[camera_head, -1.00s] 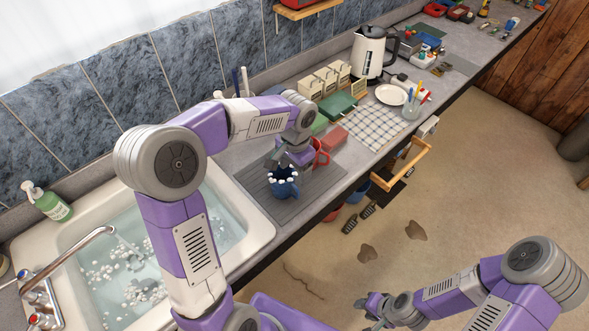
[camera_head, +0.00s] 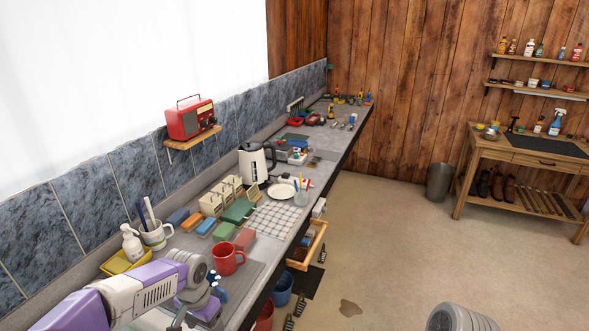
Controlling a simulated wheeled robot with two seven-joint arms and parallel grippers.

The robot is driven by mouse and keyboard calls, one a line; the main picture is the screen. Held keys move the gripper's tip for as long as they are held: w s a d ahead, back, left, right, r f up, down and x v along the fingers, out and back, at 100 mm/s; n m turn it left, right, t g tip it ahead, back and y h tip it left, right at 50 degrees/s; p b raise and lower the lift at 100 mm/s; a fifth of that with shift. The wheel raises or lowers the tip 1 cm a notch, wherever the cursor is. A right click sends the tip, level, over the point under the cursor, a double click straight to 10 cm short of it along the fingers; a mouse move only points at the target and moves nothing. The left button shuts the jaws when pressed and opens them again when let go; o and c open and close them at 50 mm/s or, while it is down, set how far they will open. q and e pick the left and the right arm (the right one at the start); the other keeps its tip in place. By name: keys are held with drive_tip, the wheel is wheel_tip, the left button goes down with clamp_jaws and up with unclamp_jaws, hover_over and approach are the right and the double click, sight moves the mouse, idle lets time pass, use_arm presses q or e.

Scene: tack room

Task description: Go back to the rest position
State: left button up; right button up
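My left arm comes in at the lower left, and its wrist hangs over the counter. My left gripper (camera_head: 183,314) points down at the bottom of the view, partly cut off and hidden by its own wrist, so its opening does not show clearly. A blue mug (camera_head: 219,293) with white foam at its rim stands just right of it on the grey mat (camera_head: 243,284), partly hidden by the wrist. Of my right arm only a grey joint shows at the bottom right; its gripper is out of view.
A red mug (camera_head: 226,259) stands behind the blue one. A white mug (camera_head: 155,236) with brushes, a yellow caddy (camera_head: 122,262), canisters (camera_head: 211,204) and a kettle (camera_head: 251,163) line the counter. An open drawer (camera_head: 313,247) juts out. The floor (camera_head: 390,235) at right is largely clear.

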use_arm(q)
drive_tip(key=d+f+h+b, duration=0.15)
drive_tip(key=d+f, duration=0.35)
drive_tip(key=f, duration=0.7)
drive_tip(key=s+d+f+n+h+b, duration=0.1)
drive_tip(key=s+d+f+n+b, duration=0.1)
drive_tip(key=s+f, duration=0.6)
drive_tip(key=s+d+f+n+h+b, duration=0.1)
drive_tip(key=s+d+f+n, duration=0.3)
drive_tip(key=s+f, duration=0.4)
wheel_tip(320, 180, down, 7)
drive_tip(key=shift+s+d+r+n+h+b, duration=0.1)
drive_tip(key=shift+s+d+n+h+b, duration=0.3)
drive_tip(key=shift+n+b, duration=0.25)
use_arm(e)
wheel_tip(320, 180, down, 6)
drive_tip(key=w, duration=0.1)
